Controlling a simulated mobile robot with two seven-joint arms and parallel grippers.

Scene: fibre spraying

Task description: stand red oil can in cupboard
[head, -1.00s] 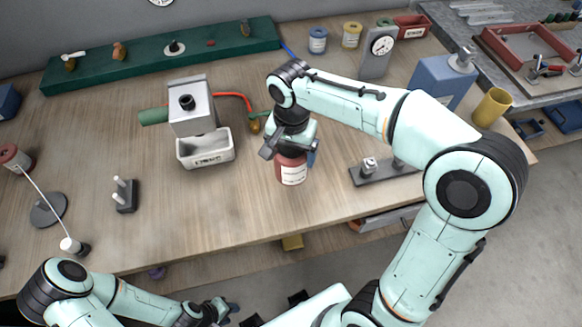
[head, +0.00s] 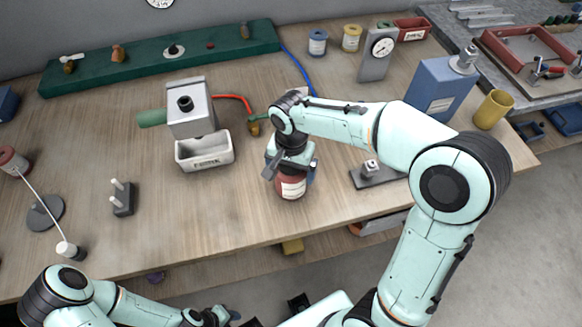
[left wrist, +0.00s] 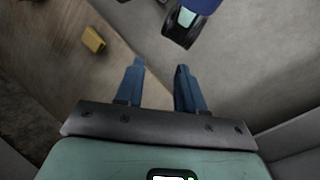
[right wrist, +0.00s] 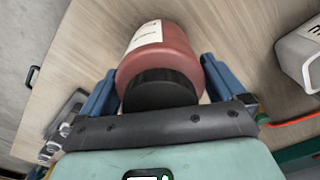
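The red oil can (head: 291,187), with a white label and a black cap, stands on the wooden workbench near its front edge. My right gripper (head: 288,172) is over the can from above. In the right wrist view the red can (right wrist: 168,58) lies between the two blue fingers of the right gripper (right wrist: 158,85). The fingers are spread wide at its sides, and I cannot tell whether they touch it. My left gripper (left wrist: 157,72) is open and empty, low in front of the bench. I cannot make out the cupboard in these views.
A grey device with a white bin (head: 205,150) stands left of the can. A dark bar fixture (head: 375,177) lies to its right. A blue canister (head: 437,85) and a yellow cup (head: 493,109) stand further right.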

